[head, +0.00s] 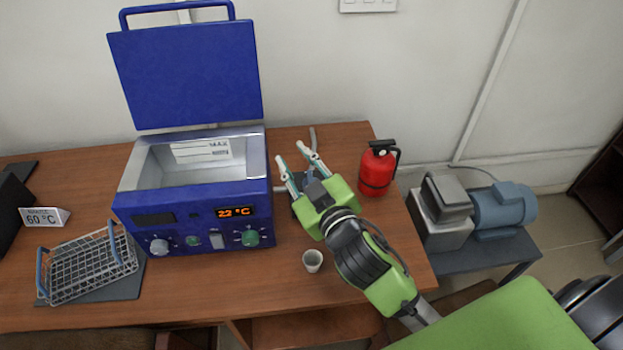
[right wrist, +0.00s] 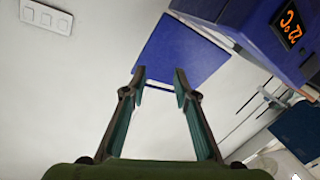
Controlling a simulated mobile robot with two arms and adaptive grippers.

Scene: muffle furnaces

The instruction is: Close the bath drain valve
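The blue bath (head: 193,200) stands on the wooden table with its lid (head: 187,75) raised. Its display (head: 236,212) reads 22 °C. A short grey pipe (head: 280,189) comes out of its right side, partly behind my right gripper; I cannot make out the drain valve or its position. My right gripper (head: 290,152) is open and empty, just right of the bath, fingers pointing to the wall. In the right wrist view the gripper (right wrist: 160,77) is also open, with the lid (right wrist: 183,48) beyond the fingertips and the bath body (right wrist: 255,32) at upper right. My left gripper is not in view.
A red extinguisher-like canister (head: 377,168) stands close right of my right gripper. A small cup (head: 312,260) is near the table's front. A wire basket (head: 88,266) and a 60 °C sign (head: 44,216) are at left. A motor pump (head: 503,208) sits on a lower stand at right.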

